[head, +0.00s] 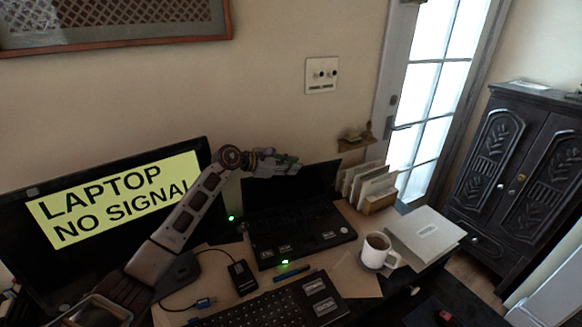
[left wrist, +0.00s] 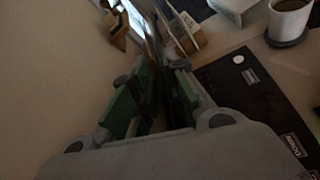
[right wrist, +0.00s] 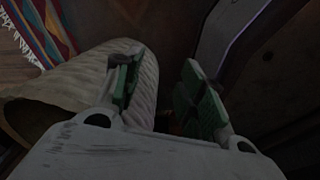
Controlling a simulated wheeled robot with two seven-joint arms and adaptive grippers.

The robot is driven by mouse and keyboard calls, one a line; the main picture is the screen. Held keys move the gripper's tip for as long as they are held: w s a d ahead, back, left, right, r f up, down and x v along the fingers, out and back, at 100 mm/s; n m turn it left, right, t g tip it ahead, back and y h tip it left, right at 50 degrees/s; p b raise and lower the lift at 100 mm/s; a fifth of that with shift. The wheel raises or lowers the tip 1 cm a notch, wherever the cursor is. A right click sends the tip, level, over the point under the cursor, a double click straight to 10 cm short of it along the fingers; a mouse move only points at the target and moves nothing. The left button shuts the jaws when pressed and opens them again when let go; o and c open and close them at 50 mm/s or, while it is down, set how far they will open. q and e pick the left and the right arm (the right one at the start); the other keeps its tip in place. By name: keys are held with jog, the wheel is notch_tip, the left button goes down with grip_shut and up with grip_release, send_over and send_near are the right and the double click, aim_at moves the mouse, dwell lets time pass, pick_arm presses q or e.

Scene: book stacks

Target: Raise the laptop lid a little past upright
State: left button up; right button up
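The black laptop (head: 304,229) stands open on the desk, its dark lid (head: 300,186) standing up at the back of the keyboard base. My left gripper (head: 284,164) is at the lid's top edge in the head view. In the left wrist view, its green-padded fingers stand apart on either side of the lid (left wrist: 158,50), seen nearly edge-on as a dark strip. Contact with the pads is hard to make out. The laptop base (left wrist: 240,90) also shows there. My right gripper (right wrist: 160,85) is open and empty, away from the laptop, with its fingers spread in the right wrist view.
A monitor (head: 120,205) reading "LAPTOP NO SIGNAL" stands left. A white mug (head: 376,254), white box (head: 425,234) and file holder (head: 377,203) are right of the laptop. A keyboard (head: 265,307), small black box (head: 242,277) and cables lie in front. The wall is behind.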

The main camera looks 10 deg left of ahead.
pick_arm(q)
jog(key=shift+o, duration=0.3)
pick_arm(e)
jog(key=shift+d, duration=0.1)
pick_arm(q)
jog(key=shift+r, duration=0.85)
notch_tip(320, 180, up, 8)
jog(key=shift+r, duration=0.15)
pick_arm(e)
jog(key=shift+w+a, duration=0.1)
jog(key=shift+a, duration=0.3)
